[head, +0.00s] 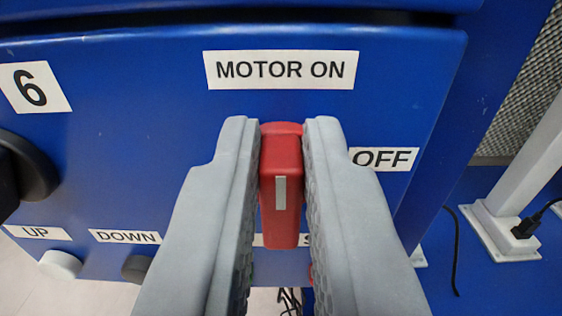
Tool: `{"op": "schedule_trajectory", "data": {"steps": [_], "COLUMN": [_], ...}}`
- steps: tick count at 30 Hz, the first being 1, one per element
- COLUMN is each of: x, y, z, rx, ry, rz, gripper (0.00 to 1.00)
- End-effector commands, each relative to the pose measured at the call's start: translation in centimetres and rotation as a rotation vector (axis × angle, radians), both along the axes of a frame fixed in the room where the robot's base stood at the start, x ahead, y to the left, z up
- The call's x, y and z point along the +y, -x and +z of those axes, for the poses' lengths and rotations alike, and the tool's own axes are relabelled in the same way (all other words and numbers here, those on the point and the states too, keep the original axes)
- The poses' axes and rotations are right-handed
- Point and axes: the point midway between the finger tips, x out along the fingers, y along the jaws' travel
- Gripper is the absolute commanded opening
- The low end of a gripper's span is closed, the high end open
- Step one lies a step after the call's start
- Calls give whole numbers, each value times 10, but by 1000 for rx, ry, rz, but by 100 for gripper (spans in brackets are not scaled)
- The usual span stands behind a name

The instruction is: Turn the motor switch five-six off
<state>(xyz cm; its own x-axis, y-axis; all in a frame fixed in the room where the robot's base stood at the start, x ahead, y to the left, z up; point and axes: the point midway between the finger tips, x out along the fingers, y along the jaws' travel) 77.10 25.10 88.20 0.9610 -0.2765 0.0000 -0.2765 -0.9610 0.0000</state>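The motor switch is a red handle (281,205) with a light grey stripe, on a blue panel (150,120). It stands upright in the picture, its top end below the label "MOTOR ON" (281,70). An "OFF" label (384,159) sits to its right. My gripper (281,135) has one grey finger on each side of the handle. Both fingers appear to touch its sides near the top. The switch's base and part of a label behind it are hidden by the fingers and handle.
A "6" label (35,87) and a black knob (25,170) are at left. Below are "UP" (38,232) and "DOWN" (125,237) labels with a white button (60,264) and a dark button (136,268). A white post (525,165) with a black cable stands at right.

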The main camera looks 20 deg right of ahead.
Motion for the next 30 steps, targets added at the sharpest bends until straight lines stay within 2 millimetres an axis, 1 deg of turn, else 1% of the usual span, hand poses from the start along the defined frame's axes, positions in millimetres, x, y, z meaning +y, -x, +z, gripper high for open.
{"op": "schedule_trajectory", "data": {"steps": [8, 14, 20, 30], "x": [0, -2, -5, -11], "y": [0, 1, 2, 3], "z": [0, 0, -1, -4], "rx": [-6, -29, -72, -160], "ry": [-19, -101, -250, -560], "rz": [0, 0, 0, -1], "gripper": [0, 0, 0, 0]}}
